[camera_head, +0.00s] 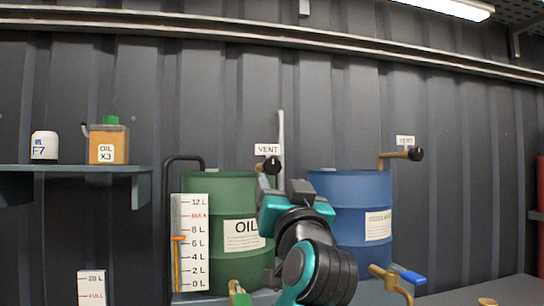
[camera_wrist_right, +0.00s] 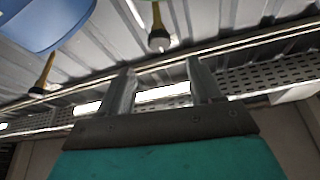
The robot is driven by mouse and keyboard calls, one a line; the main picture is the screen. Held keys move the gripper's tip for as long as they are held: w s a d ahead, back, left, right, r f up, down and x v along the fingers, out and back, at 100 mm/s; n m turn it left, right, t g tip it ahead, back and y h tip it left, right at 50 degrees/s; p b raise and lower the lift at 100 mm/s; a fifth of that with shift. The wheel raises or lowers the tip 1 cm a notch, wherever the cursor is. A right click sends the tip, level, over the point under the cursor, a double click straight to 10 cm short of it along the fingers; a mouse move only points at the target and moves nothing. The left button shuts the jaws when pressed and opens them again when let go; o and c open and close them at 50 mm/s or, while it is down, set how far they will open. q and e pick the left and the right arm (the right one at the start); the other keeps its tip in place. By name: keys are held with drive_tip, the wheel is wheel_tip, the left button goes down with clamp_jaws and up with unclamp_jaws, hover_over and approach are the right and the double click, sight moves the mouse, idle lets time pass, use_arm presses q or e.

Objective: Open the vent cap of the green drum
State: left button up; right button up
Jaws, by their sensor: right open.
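The green drum (camera_head: 205,225) stands upright at centre left in the head view, with an OIL label on its front. Its vent cap (camera_head: 273,164) is a black knob on a brass pipe above the drum's right side, under a VENT sign (camera_head: 267,149). My right gripper (camera_head: 280,135) points upward right beside the cap. A pale upright finger shows just right of the cap; contact cannot be told. In the wrist view the right gripper (camera_wrist_right: 161,84) is open, with nothing between its fingers. A vent pipe with a dark cap (camera_wrist_right: 158,40) shows beyond the fingertips. My left gripper is out of view.
A blue drum (camera_head: 345,200) with its own black vent cap (camera_head: 416,154) stands to the right. A level gauge (camera_head: 194,240) stands before the green drum. Brass taps (camera_head: 388,279) stick out below. A shelf (camera_head: 75,168) at left holds containers. A corrugated wall (camera_head: 220,110) closes the back.

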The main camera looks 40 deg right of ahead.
sight(273, 167)
drive_tip(key=p+x, duration=0.1)
drive_tip(key=x, duration=0.9)
drive_tip(key=shift+w+d+r, duration=0.1)
drive_tip(key=shift+w+d, duration=0.1)
drive_tip(key=shift+w, duration=0.05)
drive_tip(key=shift+c, duration=0.3)
drive_tip(key=c, duration=0.9)
